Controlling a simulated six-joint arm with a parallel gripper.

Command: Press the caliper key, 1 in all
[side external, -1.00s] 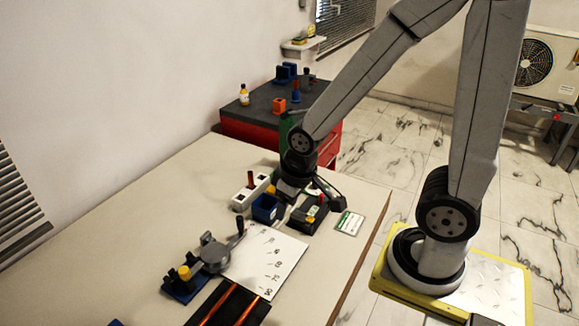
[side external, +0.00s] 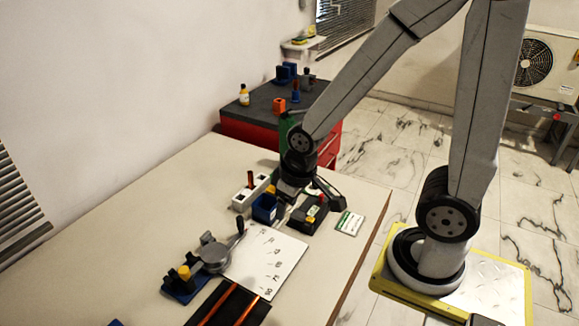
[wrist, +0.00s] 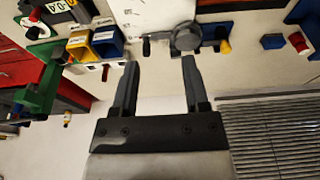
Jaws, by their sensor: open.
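A dark box with small red and light parts on top (side external: 306,216) sits near the table's far right edge in the side view; it may be the caliper unit. In the wrist view a black-and-white unit with a numeric readout (wrist: 60,10) is cut off by the top left edge. I cannot make out the caliper key for certain. My gripper (wrist: 161,62) is open and empty, its fingers apart over bare table. In the side view it is beside the blue bin (side external: 264,208), partly hidden by my wrist.
A yellow bin (wrist: 79,45) stands beside the blue bin. A white block (side external: 246,196) is to their left. A grey round clamp with a lever (side external: 214,257) and a marked white sheet (side external: 268,262) lie nearer the camera.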

